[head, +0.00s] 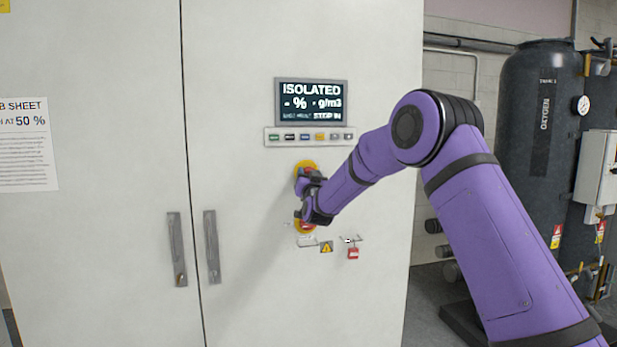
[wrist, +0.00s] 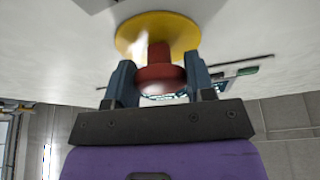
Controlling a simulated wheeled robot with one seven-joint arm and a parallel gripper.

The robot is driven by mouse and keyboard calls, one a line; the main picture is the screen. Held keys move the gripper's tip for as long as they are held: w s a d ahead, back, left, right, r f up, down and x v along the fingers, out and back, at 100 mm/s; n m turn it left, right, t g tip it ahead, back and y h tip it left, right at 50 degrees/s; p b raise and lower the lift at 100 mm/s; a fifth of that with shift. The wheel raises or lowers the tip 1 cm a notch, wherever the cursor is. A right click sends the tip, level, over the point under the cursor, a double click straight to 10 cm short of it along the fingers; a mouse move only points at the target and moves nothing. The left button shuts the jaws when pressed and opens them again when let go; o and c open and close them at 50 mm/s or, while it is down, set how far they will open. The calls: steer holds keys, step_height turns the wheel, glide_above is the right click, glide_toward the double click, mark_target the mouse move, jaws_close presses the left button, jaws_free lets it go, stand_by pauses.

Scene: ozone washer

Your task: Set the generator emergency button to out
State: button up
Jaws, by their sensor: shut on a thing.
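In the wrist view a red round button (wrist: 160,80) stands out on a red stem from a yellow disc (wrist: 140,32) on the pale panel. My gripper (wrist: 159,72) has one finger on each side of the red head and is shut on it. In the head view my gripper (head: 307,190) is at the cabinet, in front of two yellow-and-red fittings, an upper one (head: 303,166) and a lower one (head: 303,228). My gripper partly hides both. The head view does not clearly show which one is held.
Above the fittings are a display (head: 312,102) reading "ISOLATED" and "STOP IN", and a row of small buttons (head: 309,137). A red padlock (head: 353,253) and a yellow warning label (head: 326,247) are below. Cabinet handles (head: 177,250) are to the left. A dark oxygen tank (head: 530,105) stands right.

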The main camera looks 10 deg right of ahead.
steer(key=o, duration=1.3)
steer(key=v, duration=1.1)
steer(key=s+d+r+n+g+y, duration=0.15)
steer(key=s+r+g, duration=0.25)
steer(key=s, duration=0.5)
steer(key=s+d+r+n+g+y, duration=0.15)
steer(key=s+r+g, duration=0.25)
steer(key=s, duration=0.4)
steer(key=s+d+f+g, duration=0.1)
steer(key=s+f+g, duration=0.1)
steer(key=s, duration=0.9)
steer(key=s+d+f+g, duration=0.2)
steer(key=s+g, duration=0.2)
steer(key=s, duration=0.8)
steer(key=s+d+f+g+h, duration=0.1)
steer(key=s+d+f+g, duration=0.1)
steer(key=s, duration=1)
steer(key=shift+f+g, duration=0.4)
steer(key=shift+g, duration=0.2)
